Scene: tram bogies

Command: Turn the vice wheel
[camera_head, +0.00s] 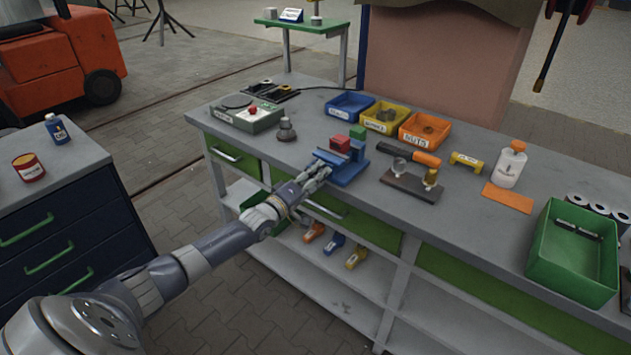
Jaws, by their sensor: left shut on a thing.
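The vice (350,165) stands near the front edge of the workbench, with a blue base, a red block and a green block on top. My left gripper (322,172) reaches in from the left, at the front of the vice. Its fingers are shut at the place where the wheel would sit, and they hide the wheel, so its angle cannot be seen. My right gripper is not in view.
The workbench (300,116) carries a grey box with a red button (252,112), blue, yellow and orange bins (424,130), a hammer (412,153), a white bottle (510,165) and a green crate (572,290). A blue drawer cabinet (65,215) stands left.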

